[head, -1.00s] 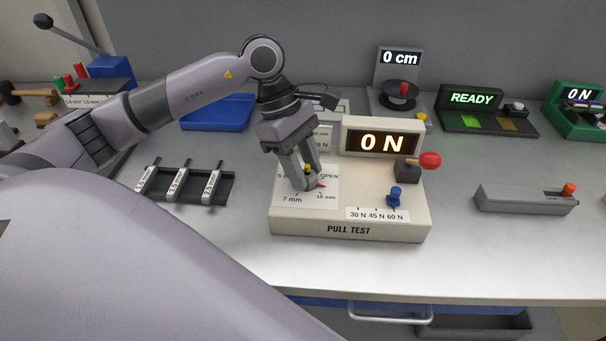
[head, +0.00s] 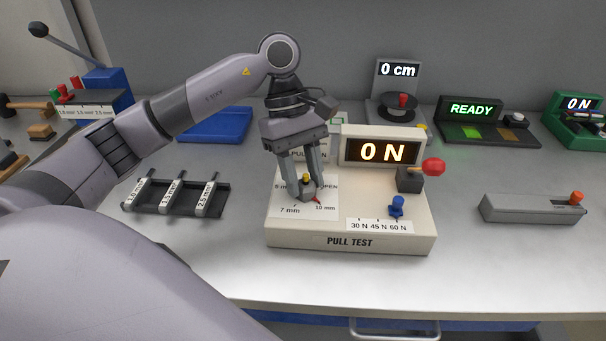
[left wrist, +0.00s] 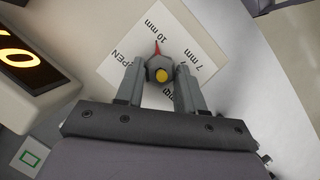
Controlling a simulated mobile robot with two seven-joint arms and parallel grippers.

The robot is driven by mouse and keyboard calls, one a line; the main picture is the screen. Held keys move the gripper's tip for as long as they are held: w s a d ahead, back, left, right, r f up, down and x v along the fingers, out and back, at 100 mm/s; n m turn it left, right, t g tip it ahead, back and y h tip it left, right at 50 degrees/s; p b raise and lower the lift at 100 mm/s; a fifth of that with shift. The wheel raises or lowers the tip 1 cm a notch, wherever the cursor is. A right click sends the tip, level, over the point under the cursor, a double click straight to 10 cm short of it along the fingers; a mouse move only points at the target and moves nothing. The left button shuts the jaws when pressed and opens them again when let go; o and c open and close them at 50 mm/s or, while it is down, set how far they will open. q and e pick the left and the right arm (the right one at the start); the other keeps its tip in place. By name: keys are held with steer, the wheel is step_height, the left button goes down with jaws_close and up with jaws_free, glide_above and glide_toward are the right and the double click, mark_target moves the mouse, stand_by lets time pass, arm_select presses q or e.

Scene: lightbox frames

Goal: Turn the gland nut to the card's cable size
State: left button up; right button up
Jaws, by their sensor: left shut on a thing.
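The gland nut (head: 307,190) is a small grey piece with a yellow centre and a red pointer, on the white dial plate (head: 290,206) of the pull-test box. It also shows in the left wrist view (left wrist: 159,73), where the red pointer points towards the 10 mm mark. My left gripper (head: 306,188) reaches down from above and is shut on the nut, one finger on each side. A card (head: 322,155) behind the gripper is mostly hidden; its cable size cannot be read. My right gripper is not in view.
The box (head: 350,240) also carries a 0 N display (head: 381,152), a red-knobbed lever (head: 432,167) and a blue slider (head: 397,207). A rack of labelled cables (head: 175,195) lies to the left. A grey slide unit (head: 530,208) is at right. The table front is clear.

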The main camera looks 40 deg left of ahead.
arm_select(q)
steer(key=o, duration=1)
steer(key=shift+o, duration=0.2)
steer(key=v, duration=0.7)
steer(key=shift+r, duration=0.1)
